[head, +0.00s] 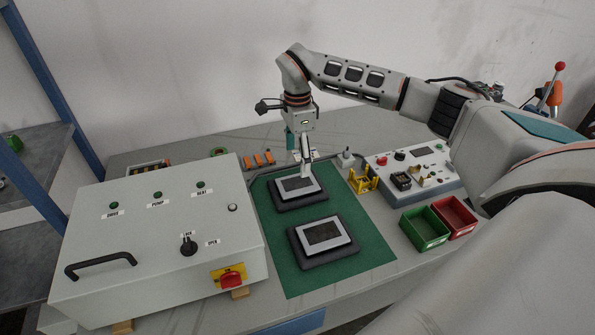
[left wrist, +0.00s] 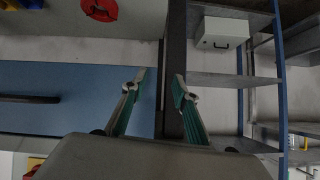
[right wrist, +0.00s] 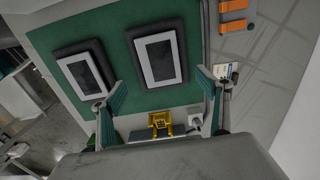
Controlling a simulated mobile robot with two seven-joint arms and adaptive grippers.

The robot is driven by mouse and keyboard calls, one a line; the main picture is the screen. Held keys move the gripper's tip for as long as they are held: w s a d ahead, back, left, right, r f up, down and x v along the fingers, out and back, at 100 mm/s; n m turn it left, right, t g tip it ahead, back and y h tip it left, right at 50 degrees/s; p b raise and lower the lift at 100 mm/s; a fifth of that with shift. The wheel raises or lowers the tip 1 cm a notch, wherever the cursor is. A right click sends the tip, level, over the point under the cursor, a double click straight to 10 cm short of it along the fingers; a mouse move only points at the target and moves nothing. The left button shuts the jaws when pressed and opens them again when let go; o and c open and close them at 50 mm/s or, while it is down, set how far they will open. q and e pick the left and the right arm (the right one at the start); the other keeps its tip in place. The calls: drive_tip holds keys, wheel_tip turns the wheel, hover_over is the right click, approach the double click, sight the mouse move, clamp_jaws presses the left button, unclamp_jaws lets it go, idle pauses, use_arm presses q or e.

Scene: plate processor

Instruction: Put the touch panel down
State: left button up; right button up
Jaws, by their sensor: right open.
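Two touch panels with light frames and dark screens lie on black pads on the green mat (head: 355,222). The far touch panel (head: 297,185) rests on the far pad; it shows in the right wrist view (right wrist: 158,58). The near touch panel (head: 323,236) rests on the near pad and also shows in the right wrist view (right wrist: 86,76). My right gripper (head: 306,172) is above the far panel's back edge, pointing down. Its fingers (right wrist: 158,88) are spread with nothing between them. My left gripper (left wrist: 159,80) shows only in the left wrist view, open and empty, away from the mat.
A large grey control box (head: 160,240) with a handle stands left of the mat. Right of it are a yellow holder (head: 363,180), a small test box (head: 412,170), and green (head: 424,228) and red (head: 455,216) bins. Orange parts (head: 258,160) lie behind.

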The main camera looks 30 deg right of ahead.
drive_tip(key=shift+r, duration=1.45)
